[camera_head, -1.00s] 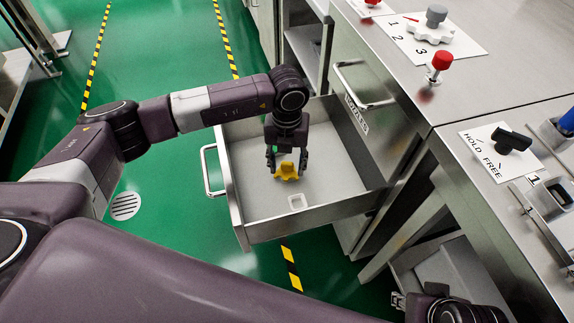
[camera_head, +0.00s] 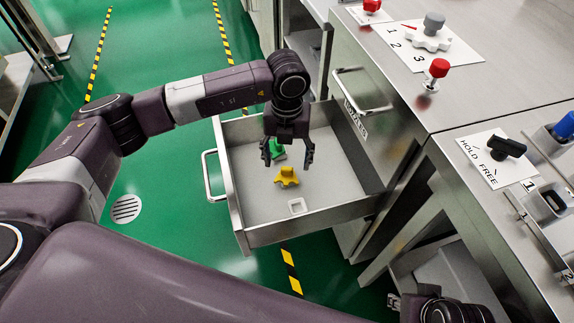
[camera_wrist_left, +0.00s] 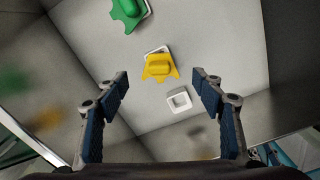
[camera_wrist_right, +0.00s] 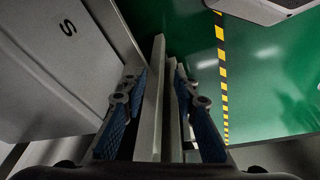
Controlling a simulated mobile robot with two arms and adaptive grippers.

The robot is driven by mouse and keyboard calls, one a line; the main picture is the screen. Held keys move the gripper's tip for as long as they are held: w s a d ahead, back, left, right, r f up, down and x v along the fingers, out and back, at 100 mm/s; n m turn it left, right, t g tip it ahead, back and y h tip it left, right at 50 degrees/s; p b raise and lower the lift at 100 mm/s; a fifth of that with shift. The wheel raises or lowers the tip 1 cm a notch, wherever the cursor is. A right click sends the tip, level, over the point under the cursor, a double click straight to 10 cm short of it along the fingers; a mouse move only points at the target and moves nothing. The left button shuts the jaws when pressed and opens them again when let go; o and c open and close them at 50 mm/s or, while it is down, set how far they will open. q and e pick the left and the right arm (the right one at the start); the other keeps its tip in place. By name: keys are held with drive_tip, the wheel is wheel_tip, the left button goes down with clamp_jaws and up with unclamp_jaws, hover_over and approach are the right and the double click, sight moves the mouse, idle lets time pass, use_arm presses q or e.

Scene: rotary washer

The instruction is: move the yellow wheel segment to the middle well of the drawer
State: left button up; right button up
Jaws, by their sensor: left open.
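The yellow wheel segment (camera_head: 286,176) rests in the open drawer (camera_head: 250,232), at the middle well of its row. In the left wrist view, the yellow segment (camera_wrist_left: 160,68) covers most of that well, and a bit of white rim shows behind it. I cannot tell if it is fully seated. My left gripper (camera_head: 288,152) is open and empty above the segment, apart from it. The left wrist view shows its fingers (camera_wrist_left: 164,95) spread wide. My right gripper (camera_wrist_right: 160,85) has a metal edge between its fingers; I cannot tell whether they press on it.
A green segment (camera_head: 276,148) sits at the far well, partly behind my left gripper. The near white well (camera_head: 296,205) is empty. Drawer walls surround the wells. The metal cabinet and its worktop (camera_head: 470,90) stand to the right.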

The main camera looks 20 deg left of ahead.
sight(287, 169)
use_arm(q)
wheel_tip(287, 169, up, 7)
drive_tip(key=shift+p, duration=0.4)
use_arm(e)
drive_tip(key=x, duration=0.4)
drive_tip(key=shift+s+f, duration=0.15)
drive_tip(key=shift+s, duration=0.1)
drive_tip(key=shift+s, duration=0.1)
